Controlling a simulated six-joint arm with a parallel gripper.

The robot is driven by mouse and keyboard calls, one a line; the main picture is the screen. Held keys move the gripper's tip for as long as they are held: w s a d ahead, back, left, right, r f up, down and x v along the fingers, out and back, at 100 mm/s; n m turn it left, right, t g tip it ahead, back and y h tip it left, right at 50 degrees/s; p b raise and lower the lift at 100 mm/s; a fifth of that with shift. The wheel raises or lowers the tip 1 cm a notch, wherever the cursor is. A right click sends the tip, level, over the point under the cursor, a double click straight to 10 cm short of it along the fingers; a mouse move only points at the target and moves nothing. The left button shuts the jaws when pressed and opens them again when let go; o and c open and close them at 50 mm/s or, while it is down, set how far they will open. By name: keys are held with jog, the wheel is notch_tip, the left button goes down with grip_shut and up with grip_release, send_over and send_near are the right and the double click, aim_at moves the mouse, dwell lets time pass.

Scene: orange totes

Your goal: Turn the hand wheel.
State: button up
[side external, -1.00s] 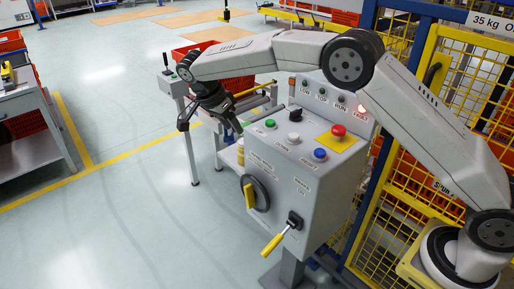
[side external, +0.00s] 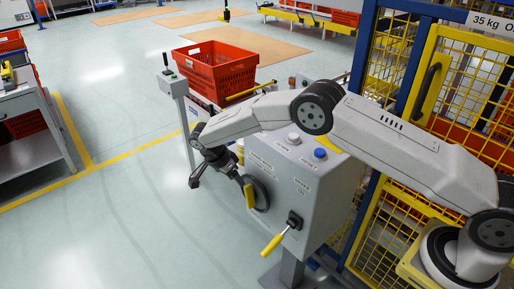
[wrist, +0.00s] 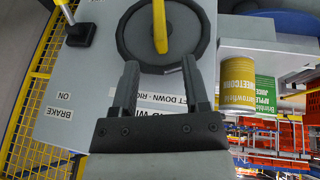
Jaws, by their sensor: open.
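The hand wheel is a black ring with a yellow grip on the left face of a grey control box; its rim (side external: 264,190) and grip (side external: 249,197) show in the side view. In the wrist view the hand wheel (wrist: 121,35) fills the top middle, with the yellow grip (wrist: 160,25) upright across it. My gripper (wrist: 159,68) is open and empty, its two fingers pointing at the lower rim. In the side view my gripper (side external: 236,177) is close to the wheel's upper left. I cannot tell whether the fingers touch the rim.
A brake lever with a yellow handle (side external: 272,244) sticks out below the wheel; it also shows in the wrist view (wrist: 67,14). A sweetcorn can (wrist: 266,92) and a green juice carton (wrist: 265,60) stand right of the box. A red tote (side external: 215,70) is behind.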

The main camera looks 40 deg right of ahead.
aim_at(245, 191)
jog(key=shift+f, duration=0.1)
jog(key=shift+x, duration=3.85)
jog(key=shift+c, duration=0.2)
grip_shut()
